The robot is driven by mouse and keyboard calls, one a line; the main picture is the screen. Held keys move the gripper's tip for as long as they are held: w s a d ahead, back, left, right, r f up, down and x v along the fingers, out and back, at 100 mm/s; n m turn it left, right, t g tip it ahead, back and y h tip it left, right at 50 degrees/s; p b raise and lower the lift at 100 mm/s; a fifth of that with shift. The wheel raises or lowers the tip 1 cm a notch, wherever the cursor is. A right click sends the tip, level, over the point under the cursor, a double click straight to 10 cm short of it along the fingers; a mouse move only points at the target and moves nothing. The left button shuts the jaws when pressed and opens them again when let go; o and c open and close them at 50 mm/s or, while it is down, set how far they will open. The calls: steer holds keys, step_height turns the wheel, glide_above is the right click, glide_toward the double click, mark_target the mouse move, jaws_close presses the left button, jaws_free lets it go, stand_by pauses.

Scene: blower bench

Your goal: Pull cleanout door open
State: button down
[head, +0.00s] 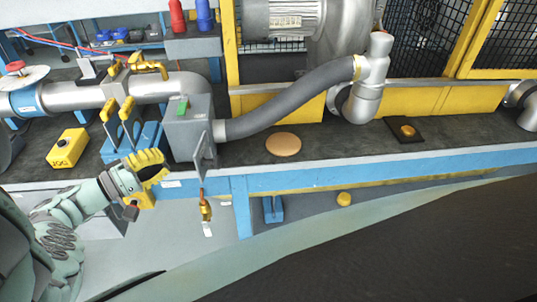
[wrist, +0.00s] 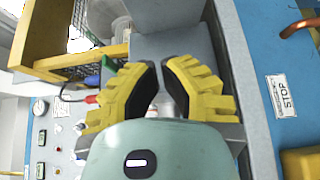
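The cleanout box (head: 188,132) is a grey metal housing on the bench, between the pipe on its left and the grey hose on its right. A grey plate that looks like its door (head: 204,158) hangs at its front; I cannot tell whether it is ajar. My gripper (head: 162,163), with yellow fingers, is in front of the bench, left of this plate and apart from it. In the wrist view my gripper (wrist: 160,64) has a narrow gap between its fingertips and nothing clearly held. A grey surface lies beyond the fingers there.
A yellow box (head: 68,148) and blue brackets (head: 132,137) stand left of the cleanout box. A round tan disc (head: 283,144) lies to the right on the bench. A brass piece (head: 205,208) hangs below the front edge. A STOP label (wrist: 281,97) shows in the wrist view.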

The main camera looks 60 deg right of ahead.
steer(key=s+d+p, duration=0.2)
steer(key=s+d, duration=0.2)
steer(key=d, duration=0.1)
steer(key=shift+s, duration=0.15)
stand_by(0.3)
